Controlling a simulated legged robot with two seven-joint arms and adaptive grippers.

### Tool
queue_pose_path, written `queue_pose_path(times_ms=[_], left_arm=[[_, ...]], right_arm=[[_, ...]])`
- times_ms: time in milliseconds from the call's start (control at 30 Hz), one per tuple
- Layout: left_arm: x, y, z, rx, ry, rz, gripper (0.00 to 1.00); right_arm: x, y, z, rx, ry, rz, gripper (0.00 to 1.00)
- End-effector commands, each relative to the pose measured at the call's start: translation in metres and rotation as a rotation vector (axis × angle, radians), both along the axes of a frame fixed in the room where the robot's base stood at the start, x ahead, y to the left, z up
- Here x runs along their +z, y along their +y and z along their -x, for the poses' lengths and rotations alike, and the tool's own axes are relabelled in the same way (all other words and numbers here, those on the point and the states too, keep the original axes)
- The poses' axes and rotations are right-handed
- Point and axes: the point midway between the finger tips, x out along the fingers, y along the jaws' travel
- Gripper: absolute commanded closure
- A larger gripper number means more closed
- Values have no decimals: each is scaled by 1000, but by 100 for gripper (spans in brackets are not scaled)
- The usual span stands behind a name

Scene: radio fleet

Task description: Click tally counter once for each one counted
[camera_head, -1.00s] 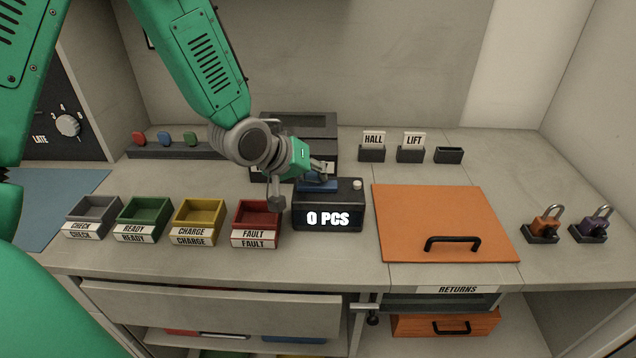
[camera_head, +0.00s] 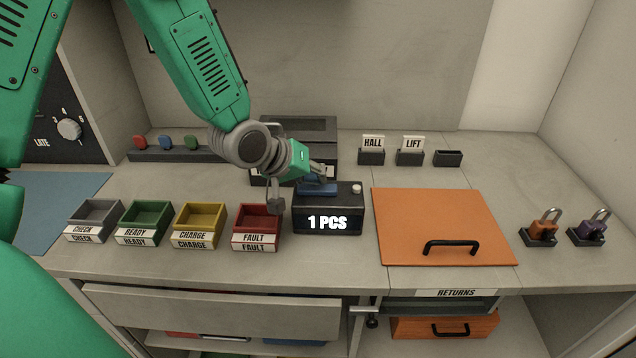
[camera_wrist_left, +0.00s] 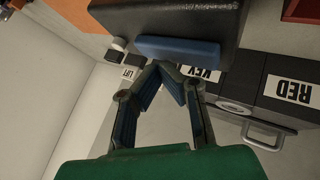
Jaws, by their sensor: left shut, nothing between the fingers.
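The tally counter (camera_head: 328,222) is a black box on the counter, and its lit front display reads "1 PCS". A blue bar-shaped key (camera_head: 318,189) lies on its top, with a small white knob (camera_head: 356,188) to the right. My left gripper (camera_head: 322,177) is shut and empty, with its fingertips at the blue key. In the left wrist view the closed fingertips (camera_wrist_left: 163,66) are just beside the blue key (camera_wrist_left: 178,48); I cannot tell whether they touch it. My right gripper is not in view.
Bins labelled CHECK (camera_head: 95,219), READY (camera_head: 145,220), CHARGE (camera_head: 198,224) and FAULT (camera_head: 256,227) stand left of the counter. An orange panel with a black handle (camera_head: 440,222) lies to the right. Two padlocks (camera_head: 541,229) stand at far right. A dark box (camera_head: 300,130) is behind.

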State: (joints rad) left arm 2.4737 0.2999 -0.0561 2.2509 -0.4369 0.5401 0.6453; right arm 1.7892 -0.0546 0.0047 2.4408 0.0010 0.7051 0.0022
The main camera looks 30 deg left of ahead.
Motion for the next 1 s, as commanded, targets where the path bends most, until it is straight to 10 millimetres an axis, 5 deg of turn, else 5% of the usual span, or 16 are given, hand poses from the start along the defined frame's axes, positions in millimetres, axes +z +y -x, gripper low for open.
queue_pose_path(times_ms=[533,1000], left_arm=[[11,1,0,1,-1,1,100],[57,1,0,1,-2,1,100]], right_arm=[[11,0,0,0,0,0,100],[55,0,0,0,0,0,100]])
